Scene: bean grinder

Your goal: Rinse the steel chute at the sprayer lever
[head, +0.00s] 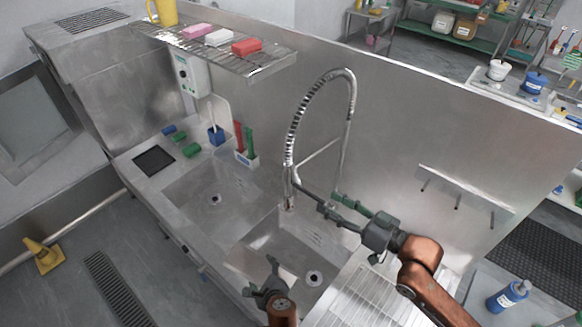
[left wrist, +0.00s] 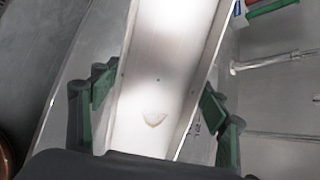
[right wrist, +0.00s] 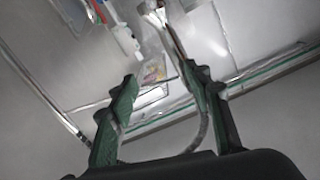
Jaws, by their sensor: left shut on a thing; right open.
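The steel chute (left wrist: 158,60) fills the middle of the left wrist view as a long, pale channel with raised sides. A tan patch marks its floor near my gripper. My left gripper (head: 264,287) is shut on the chute, over the front of the right basin; in the head view the chute blends with the steel. The sprayer (head: 292,178) hangs from a coiled arched hose above the back of that basin. My right gripper (head: 318,200) is open, its fingertips close to the sprayer. I cannot tell whether they touch; the lever is too small to make out.
The right basin (head: 258,240) lies under both grippers, with the left basin (head: 205,185) beside it. A wire rack (head: 345,297) covers the right drainboard. A holder with red and green brushes (head: 244,147) stands behind the left basin. A shelf (head: 262,66) overhangs at the back.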

